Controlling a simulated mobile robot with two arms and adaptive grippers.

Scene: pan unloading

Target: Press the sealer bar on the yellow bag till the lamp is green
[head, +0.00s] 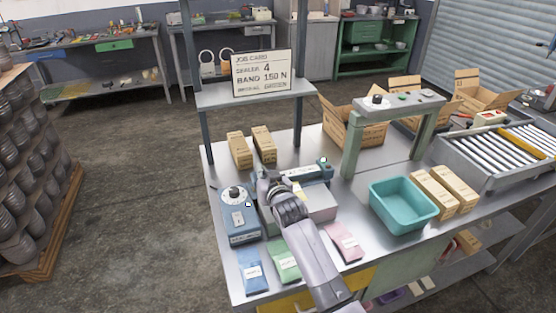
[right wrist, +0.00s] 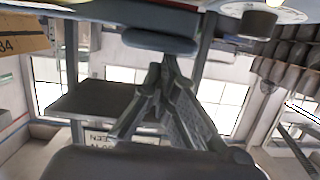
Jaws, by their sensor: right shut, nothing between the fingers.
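My left gripper is not in view.
A blue dial box (head: 244,226) stands left of the sealer. Blue (head: 253,277), green (head: 283,263) and pink (head: 344,243) bags lie in front. A teal bin (head: 404,218) and a grey arch (head: 353,150) stand right. A job card (head: 262,74) reads sealer 4, band 150 N.

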